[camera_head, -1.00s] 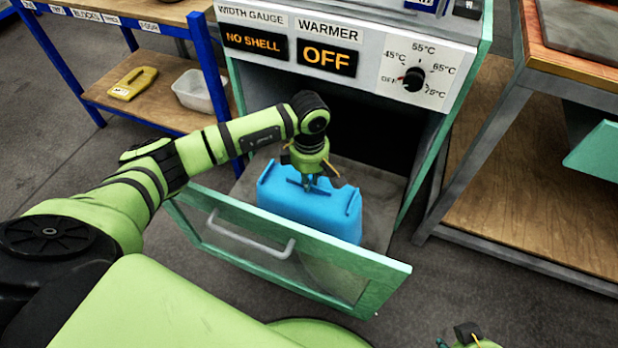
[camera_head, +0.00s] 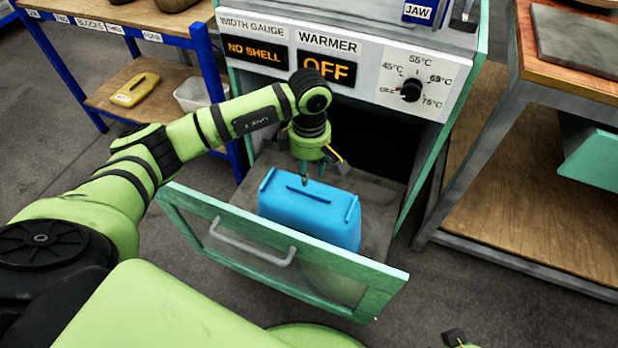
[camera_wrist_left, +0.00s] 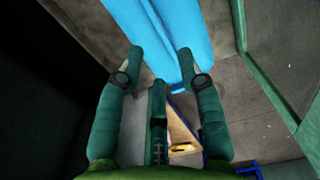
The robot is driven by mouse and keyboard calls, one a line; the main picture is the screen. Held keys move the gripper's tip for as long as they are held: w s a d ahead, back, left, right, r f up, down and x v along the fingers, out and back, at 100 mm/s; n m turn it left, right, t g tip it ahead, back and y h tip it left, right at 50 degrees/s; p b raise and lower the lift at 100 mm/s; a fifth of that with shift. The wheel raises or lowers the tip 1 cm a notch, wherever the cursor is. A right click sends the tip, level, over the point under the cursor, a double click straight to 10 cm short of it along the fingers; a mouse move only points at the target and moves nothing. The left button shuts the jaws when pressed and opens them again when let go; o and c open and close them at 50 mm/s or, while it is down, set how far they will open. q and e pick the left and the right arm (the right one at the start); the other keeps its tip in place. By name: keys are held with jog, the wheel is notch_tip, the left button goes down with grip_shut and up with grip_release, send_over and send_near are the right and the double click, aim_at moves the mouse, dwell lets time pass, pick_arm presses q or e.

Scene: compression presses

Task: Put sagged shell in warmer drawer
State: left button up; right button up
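The blue shell (camera_head: 312,217) sits in the pulled-out warmer drawer (camera_head: 285,258), with raised ridges along its top. My left gripper (camera_head: 306,180) points down just above the shell's top, near its back edge. In the left wrist view the gripper (camera_wrist_left: 160,58) has its fingers apart with nothing held between them. The blue shell (camera_wrist_left: 165,28) also shows there, beyond the fingertips. Only a small dark piece, seemingly of my right gripper (camera_head: 456,338), shows at the bottom edge, so its state is unclear.
The warmer display (camera_head: 326,68) reads OFF and the width gauge display (camera_head: 257,51) reads NO SHELL. The temperature dial (camera_head: 411,90) is beside them. A blue-framed shelf (camera_head: 150,105) stands at the left, a wooden bench (camera_head: 545,190) at the right.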

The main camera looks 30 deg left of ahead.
pick_arm(q)
jog(key=shift+r+p, duration=0.3)
jog(key=shift+r, duration=2.1)
pick_arm(e)
jog(key=shift+s+x, duration=0.1)
jog(key=shift+x, duration=0.5)
jog(key=shift+s+x, duration=0.15)
jog(key=shift+x, duration=0.45)
